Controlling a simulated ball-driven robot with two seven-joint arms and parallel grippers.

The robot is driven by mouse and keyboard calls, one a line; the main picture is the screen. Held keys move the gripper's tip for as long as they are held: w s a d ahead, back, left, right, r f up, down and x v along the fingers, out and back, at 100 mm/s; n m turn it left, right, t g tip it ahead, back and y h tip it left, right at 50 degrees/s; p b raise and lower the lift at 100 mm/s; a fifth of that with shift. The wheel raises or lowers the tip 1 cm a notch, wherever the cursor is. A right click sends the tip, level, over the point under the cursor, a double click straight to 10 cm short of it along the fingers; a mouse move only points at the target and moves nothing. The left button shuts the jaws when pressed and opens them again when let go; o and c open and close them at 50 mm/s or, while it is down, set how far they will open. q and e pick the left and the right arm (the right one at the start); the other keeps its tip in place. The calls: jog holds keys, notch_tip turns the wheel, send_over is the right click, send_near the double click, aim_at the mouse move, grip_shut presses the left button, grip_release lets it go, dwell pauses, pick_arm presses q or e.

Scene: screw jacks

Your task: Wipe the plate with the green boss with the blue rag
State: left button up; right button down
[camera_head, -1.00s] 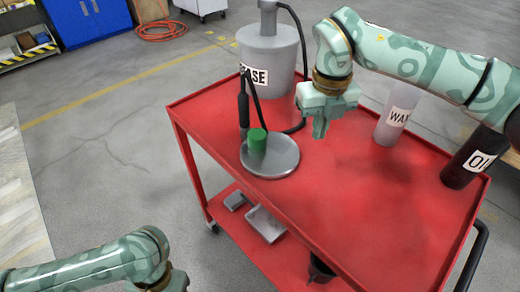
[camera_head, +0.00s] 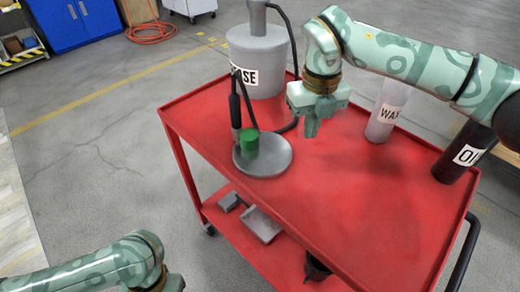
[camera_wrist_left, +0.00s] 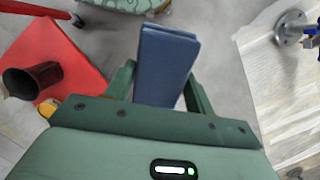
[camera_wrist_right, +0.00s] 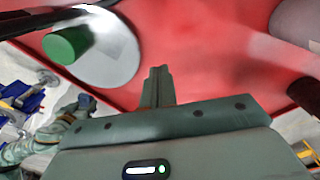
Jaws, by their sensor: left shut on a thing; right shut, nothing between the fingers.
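The round grey plate (camera_head: 276,160) lies on the red cart top, with a green boss (camera_head: 249,141) standing near its left side. Both show in the right wrist view, the plate (camera_wrist_right: 112,58) and the green boss (camera_wrist_right: 67,45). My right gripper (camera_head: 311,130) is shut and empty above the cart, right of the plate and apart from it; its closed fingers show in the right wrist view (camera_wrist_right: 158,85). My left gripper (camera_wrist_left: 160,85) is shut on the folded blue rag (camera_wrist_left: 165,62), away from the plate. In the head view the left gripper is outside the frame.
The red cart (camera_head: 350,220) carries a grey grease bucket (camera_head: 258,48) with a black hose and dark nozzle left of the plate. A wax bottle (camera_head: 384,125) and a dark oil bottle (camera_head: 458,165) stand at the right. A lower shelf holds grey trays (camera_head: 262,224).

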aim_at(306, 156)
pick_arm(q)
jog(key=shift+f+b, duration=0.5)
jog(key=shift+f, duration=0.1)
pick_arm(e)
jog(key=shift+f, duration=3)
pick_arm(q)
jog(key=shift+r, duration=0.1)
pick_arm(e)
jog(key=shift+r, duration=0.1)
